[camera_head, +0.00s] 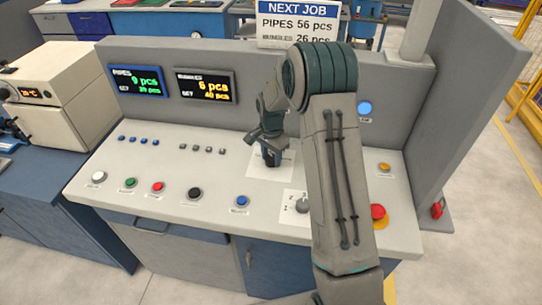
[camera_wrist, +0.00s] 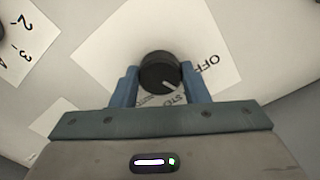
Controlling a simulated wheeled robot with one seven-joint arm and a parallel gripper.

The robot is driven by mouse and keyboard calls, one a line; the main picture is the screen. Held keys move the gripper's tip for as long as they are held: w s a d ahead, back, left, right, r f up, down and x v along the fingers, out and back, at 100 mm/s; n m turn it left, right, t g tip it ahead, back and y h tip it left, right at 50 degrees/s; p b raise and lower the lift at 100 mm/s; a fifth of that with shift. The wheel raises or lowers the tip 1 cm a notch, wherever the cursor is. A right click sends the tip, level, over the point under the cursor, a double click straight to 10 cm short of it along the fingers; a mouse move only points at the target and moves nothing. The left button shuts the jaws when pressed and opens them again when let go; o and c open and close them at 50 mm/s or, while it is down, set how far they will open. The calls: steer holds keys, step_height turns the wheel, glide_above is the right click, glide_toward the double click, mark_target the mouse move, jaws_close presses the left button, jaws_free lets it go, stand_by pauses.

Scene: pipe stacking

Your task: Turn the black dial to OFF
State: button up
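The black dial (camera_wrist: 160,71) sits on a white label (camera_wrist: 215,50) in the wrist view. Its white pointer line slants to the lower right, toward a partly covered word that begins "STO". The word OFF (camera_wrist: 212,65) is printed to the right of the dial. My gripper (camera_wrist: 160,78) has its blue fingers on either side of the dial, and both seem to touch it. In the head view my gripper (camera_head: 270,155) reaches down to the label (camera_head: 284,167) on the panel. The dial is hidden there.
A grey selector knob (camera_head: 302,206) on a numbered label and a red emergency button (camera_head: 377,212) lie nearer the front, close to my arm. Blue (camera_head: 241,201), black (camera_head: 195,194) and other push buttons line the front edge. Two displays (camera_head: 140,81) stand behind.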

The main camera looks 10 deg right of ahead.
mark_target(271, 158)
steer(key=shift+b, duration=0.35)
steer(key=n+b, duration=0.2)
steer(key=n, duration=0.1)
steer(key=shift+f, duration=0.15)
steer(key=n+b, duration=0.1)
steer(key=n, duration=0.1)
steer(key=n+b, duration=0.1)
steer(key=n, duration=0.1)
steer(key=shift+d+r+n, duration=0.1)
steer(key=shift+r+n, duration=0.1)
steer(key=shift+n, duration=0.2)
steer(key=o, duration=1)
steer(key=shift+r, duration=0.1)
step_height(271, 158, up, 14)
steer(key=shift+f+b, duration=0.2)
steer(key=shift+b, duration=0.7)
